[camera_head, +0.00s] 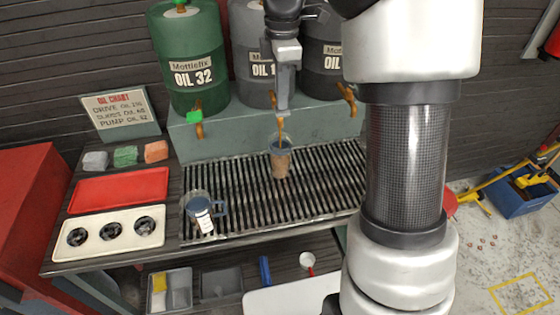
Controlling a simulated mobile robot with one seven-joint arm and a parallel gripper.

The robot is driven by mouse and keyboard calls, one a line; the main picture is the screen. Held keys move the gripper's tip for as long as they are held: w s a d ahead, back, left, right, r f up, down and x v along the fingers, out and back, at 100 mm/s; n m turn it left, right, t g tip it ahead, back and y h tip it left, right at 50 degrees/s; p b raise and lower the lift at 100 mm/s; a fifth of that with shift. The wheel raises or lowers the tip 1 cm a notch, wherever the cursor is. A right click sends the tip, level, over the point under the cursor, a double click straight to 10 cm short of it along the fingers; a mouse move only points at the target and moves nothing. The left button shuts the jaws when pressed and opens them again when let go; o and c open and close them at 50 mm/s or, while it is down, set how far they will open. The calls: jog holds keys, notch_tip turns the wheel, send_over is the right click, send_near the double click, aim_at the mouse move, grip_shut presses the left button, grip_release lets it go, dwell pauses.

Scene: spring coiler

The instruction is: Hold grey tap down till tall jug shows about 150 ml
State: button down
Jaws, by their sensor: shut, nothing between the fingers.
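The tall jug (281,160) stands upright on the slatted drip grate, below the middle drum. Brown oil shows in it, with a darker rim above; its scale is too small to read. The middle tap (281,123) is brass-coloured below and mostly hidden by my gripper, so its grey lever cannot be made out. My gripper (283,106) is shut and points down right at this tap, seemingly touching its top. A thin brown streak runs from the tap toward the jug. The grey drum (254,69) behind it is partly covered by my arm.
A red tray (120,189) and cream tray (88,224) lie left. The grate between the jugs is clear.

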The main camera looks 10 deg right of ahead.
notch_tip(320, 180, up, 7)
jog(key=p, duration=0.6)
jog(key=s+r+m+t+p, duration=0.1)
jog(key=s+r+m+t, duration=0.1)
jog(key=s+m, duration=0.7)
jog(key=s+r+m+t+p, duration=0.2)
jog(key=s+r+m, duration=0.3)
jog(key=s+m, duration=0.4)
jog(key=s+t, duration=0.1)
jog(key=s, duration=0.6)
jog(key=shift+r+t, duration=0.25)
jog(key=shift+t, duration=0.05)
